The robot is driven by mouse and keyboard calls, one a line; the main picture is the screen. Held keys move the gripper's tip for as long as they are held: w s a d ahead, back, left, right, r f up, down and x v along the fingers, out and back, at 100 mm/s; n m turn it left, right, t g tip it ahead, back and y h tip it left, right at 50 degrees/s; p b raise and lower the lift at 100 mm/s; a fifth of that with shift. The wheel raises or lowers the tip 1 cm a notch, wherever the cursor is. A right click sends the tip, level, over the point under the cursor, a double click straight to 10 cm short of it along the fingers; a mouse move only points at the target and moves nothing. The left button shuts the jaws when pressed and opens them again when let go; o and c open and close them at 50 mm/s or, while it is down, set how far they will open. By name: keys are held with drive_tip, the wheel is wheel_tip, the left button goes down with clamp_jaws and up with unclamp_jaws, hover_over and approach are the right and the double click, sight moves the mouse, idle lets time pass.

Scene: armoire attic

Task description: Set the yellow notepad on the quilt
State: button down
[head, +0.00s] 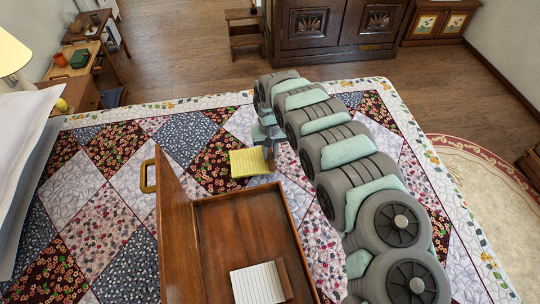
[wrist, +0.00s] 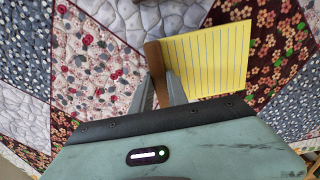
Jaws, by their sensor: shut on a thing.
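The yellow notepad (head: 250,162) has ruled lines and a brown binding strip along one edge. In the wrist view the notepad (wrist: 208,60) extends to the right of my gripper (wrist: 164,80), whose fingers are shut on its brown strip. In the head view my gripper (head: 270,148) is at the notepad's right end. The patchwork quilt (head: 190,135) covers the bed and lies beneath the notepad. I cannot tell whether the notepad touches the quilt or is held just above it.
An open wooden box (head: 250,212) stands on the quilt, its lid raised at the left. A white notepad (head: 258,284) with a brown strip lies inside. White pillows (head: 25,160) are at the left edge. Quilt left of the lid is clear.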

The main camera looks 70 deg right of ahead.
drive_tip(key=shift+f, duration=0.95)
drive_tip(key=shift+f, duration=0.1)
drive_tip(key=c, duration=1.3)
unclamp_jaws()
wheel_tip(320, 180, up, 12)
drive_tip(key=p, duration=0.1)
